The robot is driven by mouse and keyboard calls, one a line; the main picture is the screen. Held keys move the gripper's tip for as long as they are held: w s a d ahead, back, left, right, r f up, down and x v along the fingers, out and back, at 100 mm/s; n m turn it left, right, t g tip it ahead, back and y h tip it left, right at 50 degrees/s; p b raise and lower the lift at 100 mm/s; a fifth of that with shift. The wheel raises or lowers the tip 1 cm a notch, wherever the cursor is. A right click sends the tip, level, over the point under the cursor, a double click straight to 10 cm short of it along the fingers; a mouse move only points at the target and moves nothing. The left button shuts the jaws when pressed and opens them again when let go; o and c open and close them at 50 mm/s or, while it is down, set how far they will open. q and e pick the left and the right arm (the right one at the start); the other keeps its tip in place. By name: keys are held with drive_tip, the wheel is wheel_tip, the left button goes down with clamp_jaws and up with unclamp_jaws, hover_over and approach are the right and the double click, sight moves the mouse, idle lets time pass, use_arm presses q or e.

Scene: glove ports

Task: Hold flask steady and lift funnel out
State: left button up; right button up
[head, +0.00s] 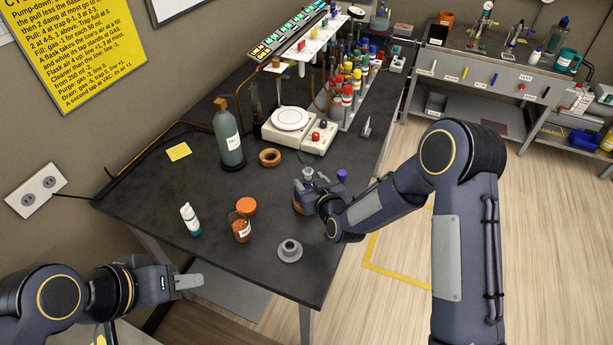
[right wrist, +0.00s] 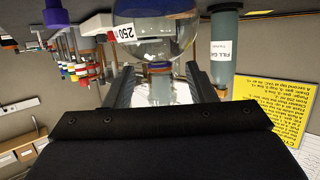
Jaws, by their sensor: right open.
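The round glass flask (right wrist: 165,38) with a 250 label fills the top of the right wrist view, which looks upside down. Its neck (right wrist: 160,70) lies between the two fingers of my right gripper (right wrist: 158,86). The fingers stand apart, with a gap on each side of the neck. A pale funnel (right wrist: 160,93) seems to sit in the neck; its top also shows in the head view (head: 307,173). In the head view my right gripper (head: 306,190) hides most of the flask. My left gripper (head: 190,281) is away from the flask, off the bench's front left; its finger gap cannot be made out.
Behind are a cork ring (head: 270,157), a green bottle (head: 229,140) and a white balance (head: 290,122).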

sight(309, 181)
drive_tip(key=shift+x, duration=2.05)
drive_tip(key=shift+c, duration=0.2)
clamp_jaws()
